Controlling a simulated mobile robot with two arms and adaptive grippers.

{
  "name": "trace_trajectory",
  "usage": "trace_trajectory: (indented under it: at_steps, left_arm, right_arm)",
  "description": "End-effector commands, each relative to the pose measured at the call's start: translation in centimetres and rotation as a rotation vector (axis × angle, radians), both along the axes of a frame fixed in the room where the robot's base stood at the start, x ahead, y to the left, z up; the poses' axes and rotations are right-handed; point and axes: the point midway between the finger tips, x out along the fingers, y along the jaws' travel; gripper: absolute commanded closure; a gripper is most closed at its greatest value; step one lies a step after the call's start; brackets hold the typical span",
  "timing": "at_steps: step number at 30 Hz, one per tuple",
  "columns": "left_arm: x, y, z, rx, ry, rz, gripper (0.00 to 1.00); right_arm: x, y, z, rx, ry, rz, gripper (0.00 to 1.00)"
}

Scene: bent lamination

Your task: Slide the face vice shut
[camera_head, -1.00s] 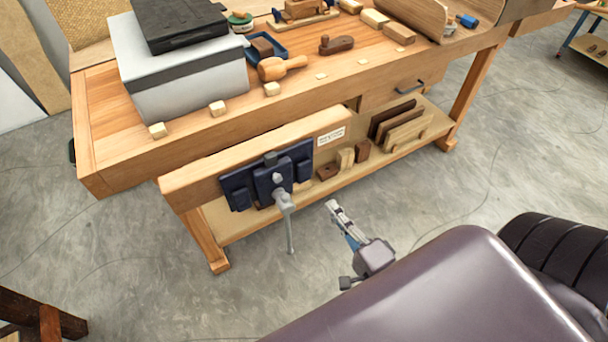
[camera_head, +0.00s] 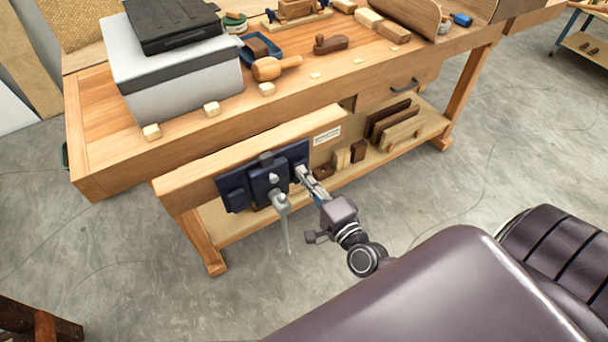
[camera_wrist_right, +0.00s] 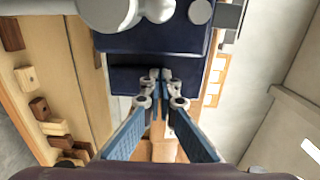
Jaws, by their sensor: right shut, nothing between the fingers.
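The face vice on the bench front has a long wooden jaw (camera_head: 190,183) with a dark blue metal plate (camera_head: 234,187) on its outer face. A grey handle (camera_head: 285,230) hangs down from its middle. The vice seems to stand out from the bench; the gap's width is hard to tell. My right gripper (camera_head: 301,173) is shut and empty, its tips at the plate's right end. In the right wrist view the shut fingertips (camera_wrist_right: 161,75) lie in front of the blue plate (camera_wrist_right: 125,79); contact cannot be told. My left gripper is not in view.
The workbench (camera_head: 105,150) carries a grey box (camera_head: 185,85), a mallet (camera_head: 270,69) and small blocks on top. Its lower shelf (camera_head: 235,228) holds wood pieces (camera_head: 403,130) right of the vice. The floor (camera_head: 440,205) in front is clear.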

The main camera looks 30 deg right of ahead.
Motion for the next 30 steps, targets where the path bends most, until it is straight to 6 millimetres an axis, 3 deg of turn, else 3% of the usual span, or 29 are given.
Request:
trace_trajectory:
  at_steps: [8,15,21,30]
  left_arm:
    - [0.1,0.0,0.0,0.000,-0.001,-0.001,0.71]
    - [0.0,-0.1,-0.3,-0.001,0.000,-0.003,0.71]
    - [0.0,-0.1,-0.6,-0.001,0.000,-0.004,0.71]
    - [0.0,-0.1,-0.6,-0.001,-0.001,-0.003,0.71]
  right_arm:
    - [1.2,0.0,0.0,0.001,-0.003,-0.001,1.00]
    - [6.3,0.1,0.2,0.000,-0.008,-0.004,1.00]
    - [9.2,0.2,0.2,0.001,-0.006,-0.003,1.00]
    - [9.8,0.2,0.3,0.001,-0.006,-0.002,1.00]
